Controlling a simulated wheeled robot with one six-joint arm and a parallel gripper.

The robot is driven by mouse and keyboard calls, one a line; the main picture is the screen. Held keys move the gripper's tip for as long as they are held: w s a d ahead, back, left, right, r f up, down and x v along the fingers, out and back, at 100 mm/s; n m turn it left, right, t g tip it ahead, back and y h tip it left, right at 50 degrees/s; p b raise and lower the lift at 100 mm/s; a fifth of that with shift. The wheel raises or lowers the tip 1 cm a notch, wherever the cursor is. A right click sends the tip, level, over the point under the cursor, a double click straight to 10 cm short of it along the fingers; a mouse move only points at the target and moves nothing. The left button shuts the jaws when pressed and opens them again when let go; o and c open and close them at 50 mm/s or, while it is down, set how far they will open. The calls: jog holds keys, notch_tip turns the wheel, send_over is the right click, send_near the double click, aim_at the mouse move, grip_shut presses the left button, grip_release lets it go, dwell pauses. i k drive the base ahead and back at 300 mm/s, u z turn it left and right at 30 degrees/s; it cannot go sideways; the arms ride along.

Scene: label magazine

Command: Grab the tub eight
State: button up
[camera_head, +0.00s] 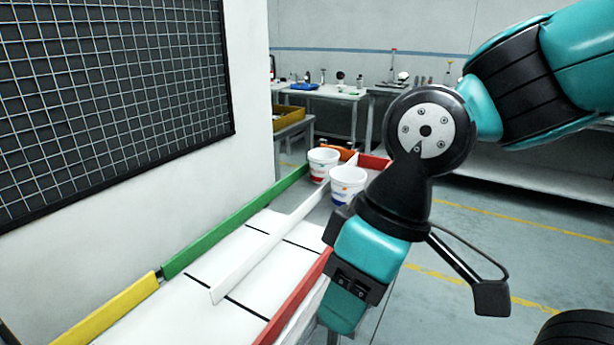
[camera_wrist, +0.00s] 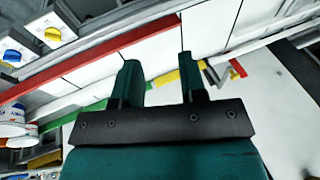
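Two white tubs stand at the far end of a divided white track. One tub (camera_head: 322,165) with a red band is in the left lane, and the other tub (camera_head: 347,185) with a blue and orange label is in the right lane, nearer. I cannot read a number on either. In the wrist view the tubs show at the left edge, the blue-marked one (camera_wrist: 11,112) partly cut off. My gripper (camera_wrist: 158,62) is open and empty, its two fingers apart. It hangs over the near right part of the track, away from the tubs.
The track has a green wall (camera_head: 235,222), a yellow wall (camera_head: 108,312), a red wall (camera_head: 297,296) and a white divider (camera_head: 262,250). Benches with small items (camera_head: 335,93) are behind. The near track is empty.

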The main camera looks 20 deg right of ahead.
aim_at(347, 189)
jog(key=k, duration=0.55)
jog(key=z, duration=1.05)
jog(key=i, duration=1.25)
jog(key=u, duration=0.65)
jog(key=i, duration=0.5)
jog(key=u, duration=0.55)
